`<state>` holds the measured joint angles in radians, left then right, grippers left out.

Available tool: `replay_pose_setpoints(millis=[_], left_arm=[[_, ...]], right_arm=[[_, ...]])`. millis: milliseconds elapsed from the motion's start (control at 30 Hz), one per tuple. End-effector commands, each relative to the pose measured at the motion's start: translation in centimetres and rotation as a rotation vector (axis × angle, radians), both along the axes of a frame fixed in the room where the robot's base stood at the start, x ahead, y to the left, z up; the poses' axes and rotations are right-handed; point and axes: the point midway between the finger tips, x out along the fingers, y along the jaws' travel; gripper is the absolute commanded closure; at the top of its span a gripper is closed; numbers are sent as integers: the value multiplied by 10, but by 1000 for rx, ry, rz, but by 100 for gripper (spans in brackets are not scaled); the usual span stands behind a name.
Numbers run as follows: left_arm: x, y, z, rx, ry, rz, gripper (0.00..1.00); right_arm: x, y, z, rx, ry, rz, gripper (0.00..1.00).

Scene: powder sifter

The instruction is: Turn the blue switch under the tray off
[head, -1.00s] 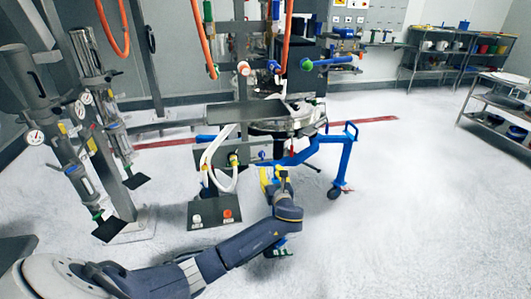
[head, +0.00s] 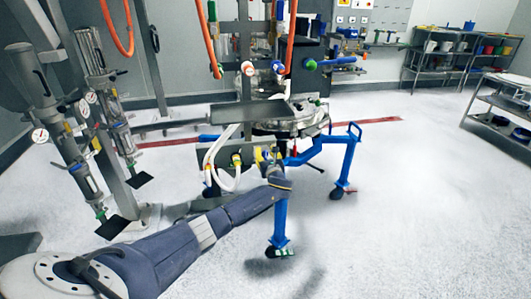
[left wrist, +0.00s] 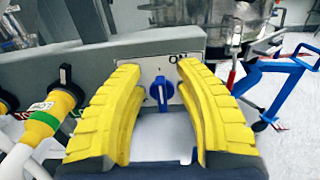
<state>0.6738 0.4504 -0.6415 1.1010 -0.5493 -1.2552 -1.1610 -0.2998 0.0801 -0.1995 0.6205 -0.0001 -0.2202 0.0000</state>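The blue switch (left wrist: 159,92) sits on a pale panel (left wrist: 140,60) in the left wrist view, its handle pointing about upright under lettering that looks like "ON". My left gripper (left wrist: 152,75) is open. Its two yellow fingers stand on either side of the switch in that view, with gaps on both sides; I cannot tell how far ahead the switch is. In the head view my left gripper (head: 268,158) is in front of the panel below the grey tray (head: 240,115), and the switch cannot be made out there. My right gripper is not in view.
A yellow hose fitting (left wrist: 48,118) with a black handle is left of the fingers. White hoses (head: 212,160) hang beside the gripper. A blue wheeled frame (head: 345,160) stands to the right. The floor at right is clear.

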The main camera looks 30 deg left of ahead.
Motion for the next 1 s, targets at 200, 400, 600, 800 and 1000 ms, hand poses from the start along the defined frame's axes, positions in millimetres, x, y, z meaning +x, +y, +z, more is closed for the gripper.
replay_pose_setpoints(millis=[200, 400, 600, 800, 1000], left_arm=[[3, 4, 0, 0, 0, -1, 67], [3, 4, 0, 0, 0, 0, 67], [3, 4, 0, 0, 0, 0, 81], [3, 4, 0, 0, 0, 0, 100], [3, 5, 0, 0, 0, 0, 100]], right_arm=[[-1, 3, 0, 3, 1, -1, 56], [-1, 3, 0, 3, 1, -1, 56], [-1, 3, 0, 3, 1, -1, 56], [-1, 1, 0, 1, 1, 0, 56], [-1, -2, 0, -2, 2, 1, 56]])
